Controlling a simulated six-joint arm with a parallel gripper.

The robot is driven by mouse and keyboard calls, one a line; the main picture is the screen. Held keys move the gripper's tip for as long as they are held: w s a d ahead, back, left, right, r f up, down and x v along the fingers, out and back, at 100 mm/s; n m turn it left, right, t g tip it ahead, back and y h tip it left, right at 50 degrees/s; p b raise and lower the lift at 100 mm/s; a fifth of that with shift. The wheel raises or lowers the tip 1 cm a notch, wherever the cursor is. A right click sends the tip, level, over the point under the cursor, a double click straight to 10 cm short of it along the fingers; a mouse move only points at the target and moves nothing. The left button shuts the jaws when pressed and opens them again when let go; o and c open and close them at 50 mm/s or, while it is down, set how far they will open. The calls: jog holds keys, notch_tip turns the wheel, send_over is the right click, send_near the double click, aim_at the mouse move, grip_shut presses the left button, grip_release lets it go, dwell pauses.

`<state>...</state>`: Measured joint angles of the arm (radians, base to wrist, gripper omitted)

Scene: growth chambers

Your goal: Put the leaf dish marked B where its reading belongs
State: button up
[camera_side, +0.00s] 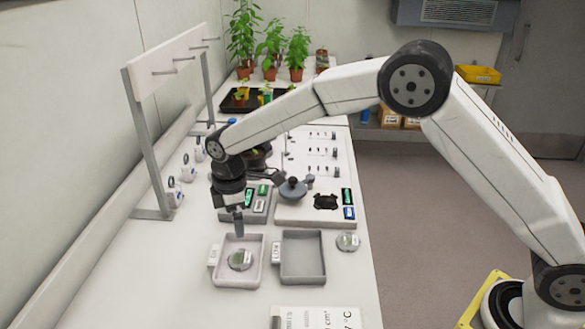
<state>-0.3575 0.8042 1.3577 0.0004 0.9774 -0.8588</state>
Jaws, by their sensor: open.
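A round leaf dish (239,260) with green in it lies inside the left, pinkish tray (221,281). A second leaf dish (347,241) lies on the bench to the right of the grey tray (303,279), which is empty. The letters on the dishes are too small to read, so I cannot tell which is B. Each tray has a white tag at its left side, not clearly legible. My gripper (238,232) points down above the back part of the pinkish tray, behind and above the dish there. It is open and holds nothing visible.
Behind the trays stand instruments with small displays (347,197) and a grey domed part (292,190). A metal rack (160,70) stands left. Potted plants (270,50) stand at the back.

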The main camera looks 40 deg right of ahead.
jog(key=s+d+r+m+t, duration=0.1)
jog(key=s+d+m, duration=0.6)
jog(key=s+d, duration=0.2)
jog(key=s+d+m+t, duration=0.1)
jog(key=s+d+m, duration=0.6)
jog(key=s+d, duration=0.3)
jog(key=shift+s+r+t, duration=0.3)
jog(key=shift+s+r, duration=0.1)
jog(key=shift+s, duration=1.8)
jog(key=shift+d, duration=0.1)
